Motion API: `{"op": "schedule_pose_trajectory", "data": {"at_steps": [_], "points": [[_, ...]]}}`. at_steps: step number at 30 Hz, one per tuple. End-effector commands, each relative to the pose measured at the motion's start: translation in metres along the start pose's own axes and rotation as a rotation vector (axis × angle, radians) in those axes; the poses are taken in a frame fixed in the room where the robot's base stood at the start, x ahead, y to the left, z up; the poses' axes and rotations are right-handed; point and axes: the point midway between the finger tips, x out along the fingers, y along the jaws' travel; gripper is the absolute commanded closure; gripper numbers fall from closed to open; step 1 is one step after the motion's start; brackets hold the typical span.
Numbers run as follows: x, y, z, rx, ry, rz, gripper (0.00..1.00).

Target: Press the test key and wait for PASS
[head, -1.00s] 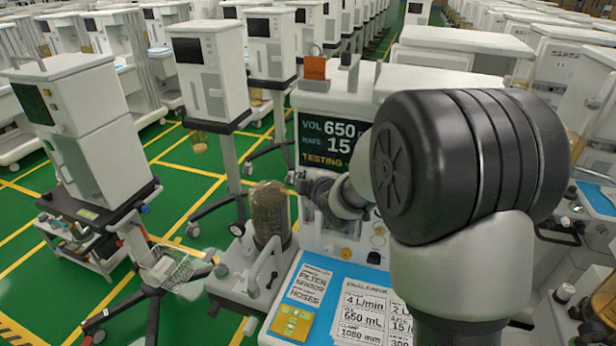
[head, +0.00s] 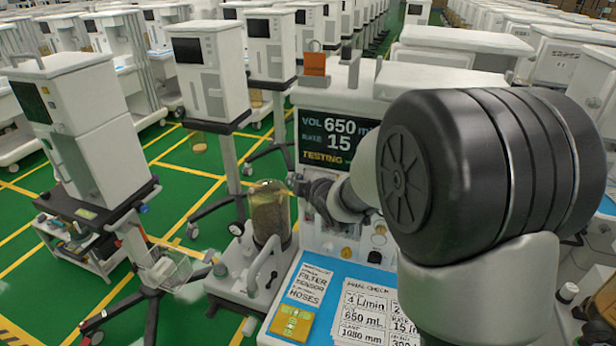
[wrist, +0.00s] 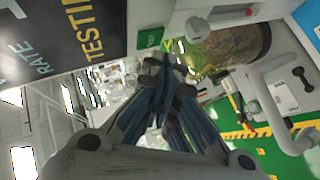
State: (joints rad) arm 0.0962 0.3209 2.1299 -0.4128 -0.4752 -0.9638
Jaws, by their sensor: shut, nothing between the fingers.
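The cart's display (head: 328,140) reads VOL 650, RATE 15 and, in yellow, TESTING. It also shows in the wrist view (wrist: 60,45), turned on its side. A small green key (wrist: 150,38) with unreadable lettering sits beside the display. My gripper (head: 300,184) is at the cart's front, just below the display's left part. In the wrist view my gripper (wrist: 168,66) is shut and empty, its fingertips just below the green key. I cannot tell whether they touch it. The key is not discernible in the head view. No PASS is readable.
A clear canister with a brown bellows (head: 268,215) stands close left of my gripper. A grab handle (head: 262,270) is in front of it. A blue sheet with printed cards (head: 335,300) and a yellow block (head: 291,322) lie on the worktop. Other carts stand around.

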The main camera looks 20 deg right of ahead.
Motion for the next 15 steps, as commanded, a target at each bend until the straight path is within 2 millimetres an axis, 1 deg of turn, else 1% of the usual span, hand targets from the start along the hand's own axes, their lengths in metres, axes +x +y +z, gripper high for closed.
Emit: {"op": "schedule_pose_trajectory", "data": {"at_steps": [7,15], "points": [[-0.002,-0.002,-0.002,-0.001,0.001,0.001,1.0],[-0.02,-0.017,-0.015,-0.002,0.002,0.002,1.0]]}}
